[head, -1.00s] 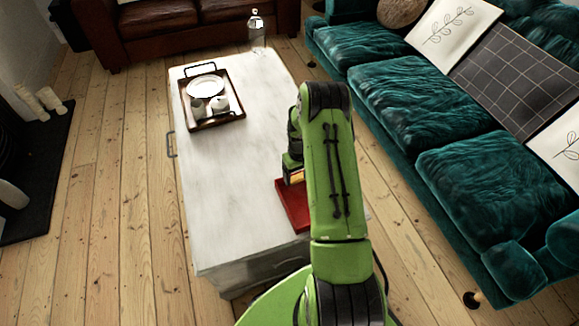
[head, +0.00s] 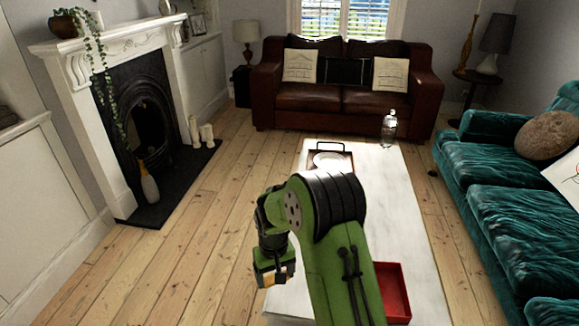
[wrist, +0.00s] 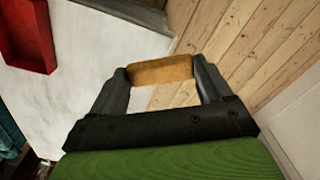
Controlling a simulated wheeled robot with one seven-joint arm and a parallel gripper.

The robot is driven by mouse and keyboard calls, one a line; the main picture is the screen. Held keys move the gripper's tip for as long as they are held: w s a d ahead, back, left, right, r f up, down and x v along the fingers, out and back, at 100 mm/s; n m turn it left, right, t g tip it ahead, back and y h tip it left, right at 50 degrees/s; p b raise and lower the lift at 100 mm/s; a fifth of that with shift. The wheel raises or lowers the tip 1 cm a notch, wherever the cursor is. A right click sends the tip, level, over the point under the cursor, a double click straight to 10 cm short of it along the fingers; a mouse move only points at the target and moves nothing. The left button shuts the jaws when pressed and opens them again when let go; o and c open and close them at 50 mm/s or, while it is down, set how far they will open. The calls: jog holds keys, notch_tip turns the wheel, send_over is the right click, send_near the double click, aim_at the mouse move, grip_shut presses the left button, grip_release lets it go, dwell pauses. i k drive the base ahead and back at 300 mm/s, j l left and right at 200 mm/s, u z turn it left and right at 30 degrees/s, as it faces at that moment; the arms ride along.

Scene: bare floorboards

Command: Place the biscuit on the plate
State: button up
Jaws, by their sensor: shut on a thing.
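My gripper (wrist: 160,72) is shut on the biscuit (wrist: 160,67), a tan block held across its fingertips in the wrist view. In the head view my gripper (head: 274,276) hangs at the left edge of the white table, well in front of the plate. The plate (head: 331,160) is white and round and lies in a brown tray (head: 314,152) at the table's far end. My arm hides the near part of that tray and much of the table.
A red tray (head: 394,292) is on the near right of the table (head: 400,215); it also shows in the wrist view (wrist: 26,40). A glass bottle (head: 389,130) stands at the far right corner. The teal sofa (head: 510,200) is on the right. Open floorboards lie left.

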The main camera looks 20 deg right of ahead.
aim_at(324, 165)
jog(key=j+u, duration=0.25)
jog(key=u, duration=0.15)
jog(key=j+u, duration=0.25)
jog(key=u, duration=0.15)
jog(key=i+j+u, duration=0.1)
jog(key=u, duration=0.3)
jog(key=i+j+u, duration=0.1)
jog(key=j+u, duration=0.3)
jog(key=i+j+z, duration=0.2)
jog(key=i, duration=0.35)
jog(key=i+j+z, duration=0.25)
jog(key=i, duration=0.3)
jog(key=i+l+z, duration=0.25)
jog(key=z, duration=0.2)
jog(key=i+z, duration=0.85)
jog(key=i+j+z, duration=0.1)
jog(key=i+z, duration=0.3)
jog(key=i+l+z, duration=0.15)
jog(key=i+z, duration=0.2)
jog(key=i, duration=0.2)
jog(key=i+z, duration=0.35)
jog(key=i, duration=0.2)
jog(key=i+j+z, duration=0.15)
jog(key=i+z, duration=0.15)
jog(key=i, duration=0.25)
jog(key=i+l+z, duration=0.1)
jog(key=i+z, duration=0.35)
jog(key=i, duration=0.85)
